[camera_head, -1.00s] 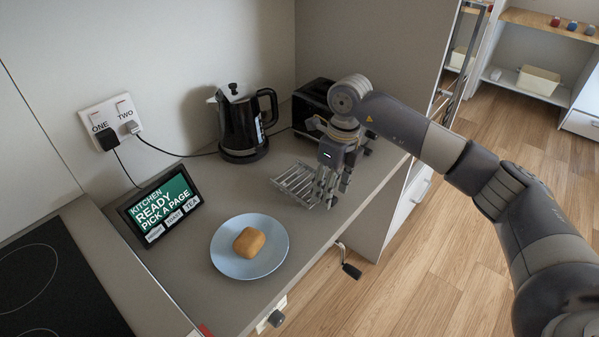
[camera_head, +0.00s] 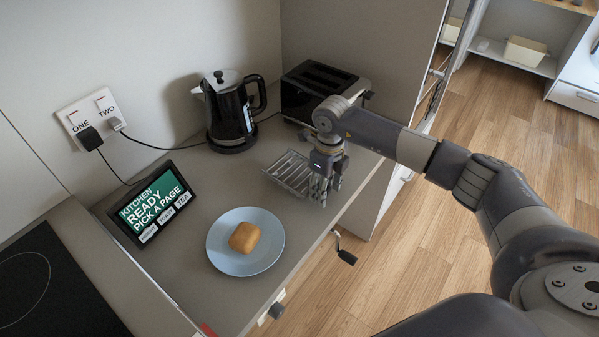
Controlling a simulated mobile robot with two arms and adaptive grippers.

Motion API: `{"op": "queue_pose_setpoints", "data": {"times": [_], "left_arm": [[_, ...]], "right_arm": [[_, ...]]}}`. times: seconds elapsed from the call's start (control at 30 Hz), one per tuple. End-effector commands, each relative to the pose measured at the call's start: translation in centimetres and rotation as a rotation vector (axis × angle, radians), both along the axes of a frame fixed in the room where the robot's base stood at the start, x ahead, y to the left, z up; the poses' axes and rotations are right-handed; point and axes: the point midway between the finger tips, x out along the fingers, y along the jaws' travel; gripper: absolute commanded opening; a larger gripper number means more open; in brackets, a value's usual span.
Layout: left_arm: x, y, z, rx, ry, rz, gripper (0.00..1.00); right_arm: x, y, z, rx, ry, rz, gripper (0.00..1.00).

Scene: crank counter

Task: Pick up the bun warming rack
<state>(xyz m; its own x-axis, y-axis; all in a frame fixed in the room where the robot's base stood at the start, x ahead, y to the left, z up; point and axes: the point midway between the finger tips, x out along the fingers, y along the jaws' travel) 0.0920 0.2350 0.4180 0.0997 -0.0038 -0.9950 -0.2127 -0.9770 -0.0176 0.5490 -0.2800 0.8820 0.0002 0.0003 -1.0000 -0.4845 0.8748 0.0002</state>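The bun warming rack (camera_head: 288,172) is a small grey wire rack of parallel bars. It is at the counter's right part, in front of the toaster. My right gripper (camera_head: 322,192) points down at the rack's right end, with its fingers overlapping that end. The fingers hide part of the rack, and I cannot tell whether they are closed on it. The rack appears at counter level; any gap under it is not visible. A bun (camera_head: 244,237) lies on a blue plate (camera_head: 222,258) nearer to me. My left gripper is not in view.
A black toaster (camera_head: 312,85) stands behind my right gripper, and a black kettle (camera_head: 226,115) stands left of it. A tablet screen (camera_head: 152,205) leans at the left. A crank handle (camera_head: 345,254) sticks out from the counter front. Bare counter lies between kettle and plate.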

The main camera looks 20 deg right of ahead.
Motion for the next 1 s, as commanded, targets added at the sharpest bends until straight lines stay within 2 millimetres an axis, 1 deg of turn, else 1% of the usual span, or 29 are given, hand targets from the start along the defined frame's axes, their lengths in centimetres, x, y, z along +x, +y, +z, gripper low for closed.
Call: {"op": "queue_pose_setpoints", "data": {"times": [0.03, 0.13, 0.33, 0.37, 0.4, 0.47, 0.5, 0.53, 0.57, 0.87, 0.97, 1.0], "left_arm": [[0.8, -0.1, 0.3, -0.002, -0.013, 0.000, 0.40], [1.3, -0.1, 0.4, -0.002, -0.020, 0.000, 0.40], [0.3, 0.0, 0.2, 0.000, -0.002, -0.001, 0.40], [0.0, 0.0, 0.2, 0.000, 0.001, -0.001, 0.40], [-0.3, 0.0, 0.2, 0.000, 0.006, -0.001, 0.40], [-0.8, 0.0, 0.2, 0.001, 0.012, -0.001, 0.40], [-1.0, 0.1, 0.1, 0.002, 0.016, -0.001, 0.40], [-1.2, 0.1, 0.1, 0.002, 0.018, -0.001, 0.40], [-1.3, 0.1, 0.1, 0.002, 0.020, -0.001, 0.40], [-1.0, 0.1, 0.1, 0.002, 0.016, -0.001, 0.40], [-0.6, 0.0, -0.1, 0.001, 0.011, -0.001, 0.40], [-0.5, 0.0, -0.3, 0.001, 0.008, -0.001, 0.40]], "right_arm": [[-0.1, 0.0, -0.5, 0.001, 0.003, 0.000, 0.47], [0.0, 0.0, -1.1, 0.000, 0.000, 0.001, 0.47], [0.0, 0.0, -1.2, -0.001, 0.000, 0.001, 0.47], [0.0, 0.0, -1.2, -0.001, 0.000, 0.001, 0.42], [0.0, 0.0, -1.1, -0.001, 0.000, 0.001, 0.33], [0.0, 0.0, -1.1, -0.001, 0.000, 0.001, 0.19], [0.0, 0.0, -1.1, -0.001, 0.000, 0.001, 0.10], [0.0, 0.0, -1.1, -0.001, 0.000, 0.001, 0.04], [0.0, 0.0, -1.1, -0.001, 0.000, 0.001, 0.00], [0.1, 0.0, -1.0, 0.000, -0.002, 0.001, 0.00], [0.1, 0.0, -0.3, 0.002, -0.005, 0.001, 0.00], [0.1, 0.0, 0.2, 0.002, -0.005, 0.001, 0.00]]}}
